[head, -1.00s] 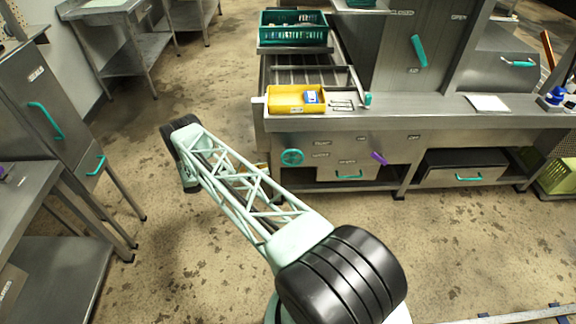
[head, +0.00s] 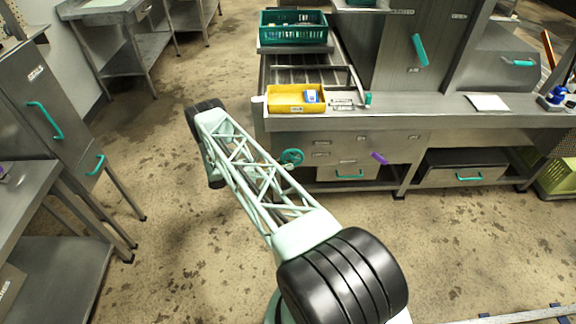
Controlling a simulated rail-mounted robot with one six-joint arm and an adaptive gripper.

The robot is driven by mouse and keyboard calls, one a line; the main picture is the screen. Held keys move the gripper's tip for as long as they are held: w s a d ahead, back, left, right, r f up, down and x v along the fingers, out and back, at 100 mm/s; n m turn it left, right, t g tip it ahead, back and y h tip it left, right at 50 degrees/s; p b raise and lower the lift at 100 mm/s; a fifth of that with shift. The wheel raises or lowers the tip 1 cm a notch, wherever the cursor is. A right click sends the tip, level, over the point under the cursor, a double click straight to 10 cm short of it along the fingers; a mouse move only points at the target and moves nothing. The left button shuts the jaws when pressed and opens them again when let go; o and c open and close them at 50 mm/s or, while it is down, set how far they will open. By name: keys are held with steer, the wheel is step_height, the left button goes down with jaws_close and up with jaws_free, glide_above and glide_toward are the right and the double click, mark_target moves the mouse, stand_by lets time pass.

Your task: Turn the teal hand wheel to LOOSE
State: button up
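The teal hand wheel (head: 292,157) is on the front panel of the steel bench, at the left end below the worktop. Small label plates sit on the panel to its right, too small to read. My arm reaches from the bottom of the head view up and left, and its lattice link passes just left of the wheel, close to its edge in the picture. My gripper is not visible; it is hidden behind the arm or out of view.
A yellow tray (head: 296,106) with a blue-and-white item stands on the bench (head: 420,115) above the wheel. A purple lever (head: 380,158) is right of the wheel. A drawer with a teal handle (head: 350,174) lies below. The floor left of the arm is clear.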

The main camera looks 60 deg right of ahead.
steer(key=shift+s+d, duration=0.35)
steer(key=shift+d, duration=0.05)
steer(key=c, duration=0.7)
steer(key=shift+c, duration=0.2)
steer(key=shift+d+f+b, duration=0.15)
steer(key=shift+b, duration=0.65)
